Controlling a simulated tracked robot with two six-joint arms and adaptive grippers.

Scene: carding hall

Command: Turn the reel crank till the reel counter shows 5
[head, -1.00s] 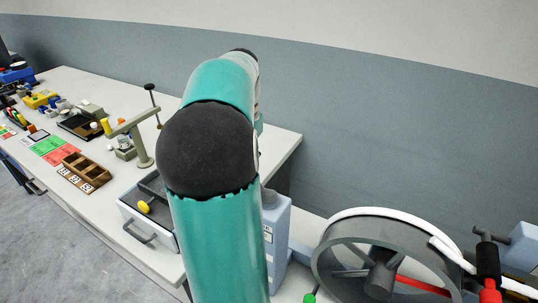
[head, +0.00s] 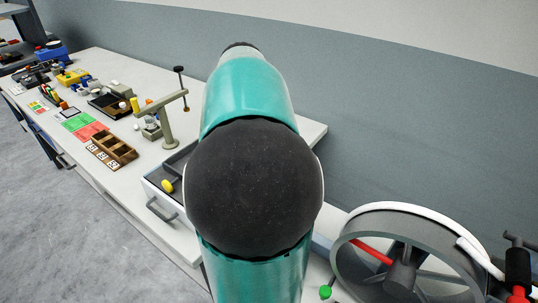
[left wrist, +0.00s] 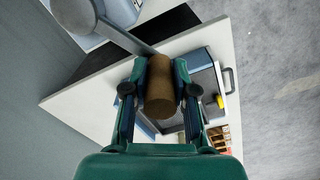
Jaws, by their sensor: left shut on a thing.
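In the left wrist view my left gripper (left wrist: 158,72) is shut on a brown cylindrical handle (left wrist: 160,90). A grey crank arm (left wrist: 122,38) runs from the handle up to a round grey hub at the upper left. My teal arm fills the middle and hides my left gripper and the crank there. No counter figure can be read. My right gripper is not in view.
A green knob (head: 325,292) sits by the reel.

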